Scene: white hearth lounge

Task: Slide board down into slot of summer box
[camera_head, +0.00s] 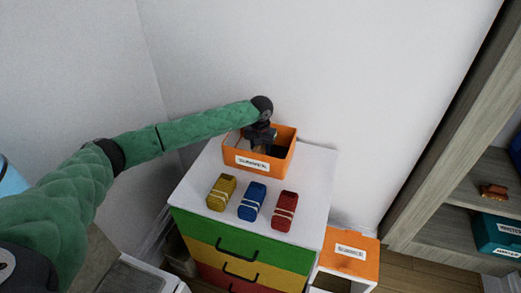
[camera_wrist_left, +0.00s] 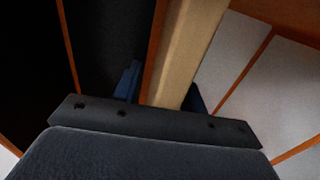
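The orange summer box (camera_head: 262,170), with a white "SUMMER" label on its front, stands at the back of a white cabinet top. My left gripper (camera_head: 260,138) points down into the box opening. In the left wrist view, the tan board (camera_wrist_left: 184,55) lies between the dark blue fingers of my left gripper (camera_wrist_left: 162,92), which look shut on it. A thin orange edge (camera_wrist_left: 155,45) runs along the board's left side; I cannot tell how deep the board sits in the slot. The board's lower end is hidden. My right gripper is not in view.
Yellow (camera_head: 221,192), blue (camera_head: 252,201) and red (camera_head: 284,211) tied bundles lie in front of the box on the cabinet top (camera_head: 318,175). Another labelled orange box (camera_head: 348,265) is below right. A grey shelf (camera_head: 450,215) with a teal box (camera_head: 497,235) stands right.

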